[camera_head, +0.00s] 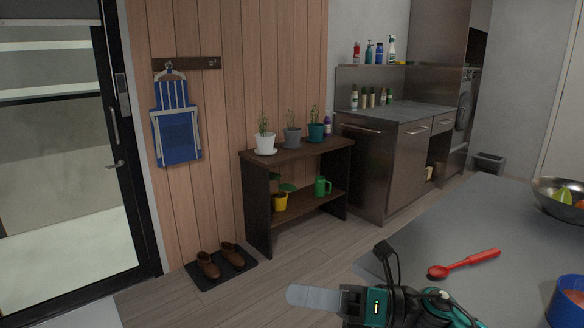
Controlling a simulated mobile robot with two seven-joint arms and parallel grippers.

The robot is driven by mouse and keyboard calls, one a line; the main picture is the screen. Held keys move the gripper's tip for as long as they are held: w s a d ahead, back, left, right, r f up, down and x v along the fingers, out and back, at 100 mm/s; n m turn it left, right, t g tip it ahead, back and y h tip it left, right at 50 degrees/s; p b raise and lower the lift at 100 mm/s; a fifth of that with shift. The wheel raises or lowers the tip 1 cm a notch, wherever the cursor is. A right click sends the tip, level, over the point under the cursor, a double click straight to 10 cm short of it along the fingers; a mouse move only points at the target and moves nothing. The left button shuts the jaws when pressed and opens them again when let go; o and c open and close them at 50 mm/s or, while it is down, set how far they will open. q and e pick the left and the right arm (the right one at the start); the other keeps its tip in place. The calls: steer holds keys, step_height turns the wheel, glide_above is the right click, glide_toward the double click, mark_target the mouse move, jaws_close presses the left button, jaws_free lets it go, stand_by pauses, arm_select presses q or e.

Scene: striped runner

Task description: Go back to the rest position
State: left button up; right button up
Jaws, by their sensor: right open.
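My right gripper (306,297) shows at the bottom centre, left of the grey table's edge and over the floor. Its pale grey fingers point left, and it is open, with nothing seen in it. The dark wrist with green parts runs back to the bottom edge, over the near corner of the table (440,225). My left gripper is not in view.
A red spoon (465,264) lies on the table, right of my wrist. A blue bowl (568,303) and a metal fruit bowl (545,196) stand at the right. A dark shelf with potted plants (258,205) stands beyond. Brown shoes (208,266) rest on a mat; nearby floor is clear.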

steer(key=d+f+m+t+h+p, duration=0.1)
steer(key=d+f+m+t+h, duration=0.3)
steer(key=m, duration=0.5)
steer(key=d+f+m+t+h, duration=0.1)
steer(key=f+m+t+h, duration=0.1)
steer(key=m+t, duration=0.55)
steer(key=d+f+m+t+h+p, duration=0.1)
steer(key=d+f+m+t+h, duration=0.25)
steer(key=m, duration=0.75)
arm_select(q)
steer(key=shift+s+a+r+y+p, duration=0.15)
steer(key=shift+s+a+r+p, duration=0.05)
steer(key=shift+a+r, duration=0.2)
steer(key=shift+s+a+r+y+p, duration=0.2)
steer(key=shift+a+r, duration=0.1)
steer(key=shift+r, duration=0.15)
arm_select(e)
steer(key=s+d+f+m+g+h, duration=0.3)
steer(key=s+f+m+h, duration=0.1)
steer(key=s+f+m, duration=0.2)
steer(key=s+d+f+m+g+h, duration=0.3)
steer(key=s+f+m, duration=0.4)
steer(key=f, duration=0.3)
steer(key=shift+s+d+f+m+h, duration=0.15)
steer(key=shift+s+d+m+h, duration=0.15)
steer(key=shift+d+m+h, duration=0.25)
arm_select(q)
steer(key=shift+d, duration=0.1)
arm_select(e)
steer(key=shift+d, duration=0.1)
